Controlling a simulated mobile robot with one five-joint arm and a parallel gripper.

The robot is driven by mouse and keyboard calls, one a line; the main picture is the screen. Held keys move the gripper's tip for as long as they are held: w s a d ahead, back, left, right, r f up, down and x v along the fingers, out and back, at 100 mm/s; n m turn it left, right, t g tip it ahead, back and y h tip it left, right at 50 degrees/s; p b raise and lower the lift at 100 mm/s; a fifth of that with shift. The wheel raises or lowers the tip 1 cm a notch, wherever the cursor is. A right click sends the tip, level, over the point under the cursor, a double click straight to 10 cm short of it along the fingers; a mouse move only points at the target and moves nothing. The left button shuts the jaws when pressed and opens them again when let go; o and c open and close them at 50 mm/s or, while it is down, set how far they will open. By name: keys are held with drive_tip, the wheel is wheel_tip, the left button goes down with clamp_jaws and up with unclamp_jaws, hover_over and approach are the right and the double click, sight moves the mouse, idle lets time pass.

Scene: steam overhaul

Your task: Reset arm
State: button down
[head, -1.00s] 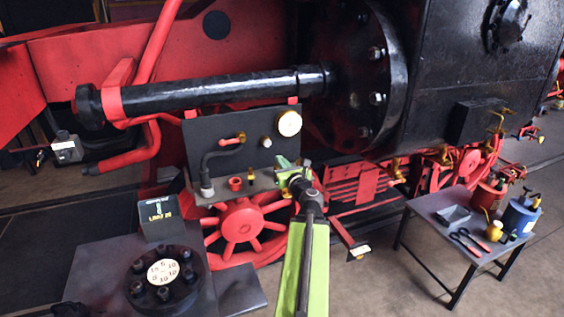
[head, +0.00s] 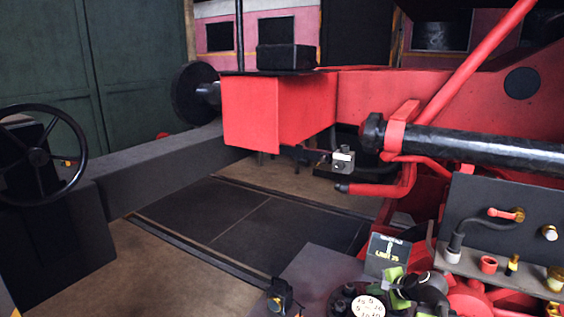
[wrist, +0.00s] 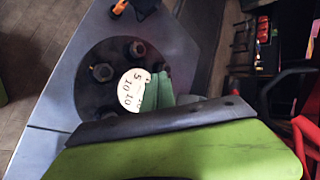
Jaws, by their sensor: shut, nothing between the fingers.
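My gripper (head: 398,288) shows low in the head view, close to the bolted round black fitting. Its green fingers are shut and hold nothing. They also show in the wrist view (wrist: 160,97), overlapping the edge of the white number disc (wrist: 130,90). I cannot tell whether they touch it. A broad green part of my arm crosses the bottom of the wrist view. The disc also shows in the head view (head: 369,307), cut by the bottom edge. Much of my arm is out of the head view.
A small dark sign box (head: 386,254) stands behind the fitting. A grey panel (head: 515,215) with a red-handled valve and a red cup (head: 488,264) is at right. A black handwheel (head: 40,152) stands at left. Dark floor plates (head: 250,215) lie clear in the middle.

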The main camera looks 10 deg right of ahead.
drive_tip(key=s+a+f+n+g+h+b, duration=0.1)
drive_tip(key=s+a+f+n+g, duration=0.3)
drive_tip(key=a+n, duration=0.4)
drive_tip(key=s+a+f+n+g+h+b, duration=0.1)
drive_tip(key=s+a+f+n+g+h, duration=0.1)
drive_tip(key=s+a+f+n+g, duration=0.2)
drive_tip(key=s+a+f+n, duration=0.1)
drive_tip(key=a+f+n, duration=0.2)
drive_tip(key=a, duration=0.4)
drive_tip(key=shift+s+n+g+h+b, duration=0.25)
drive_tip(key=shift+n+g+h+b, duration=0.05)
drive_tip(key=shift+n+b, duration=0.1)
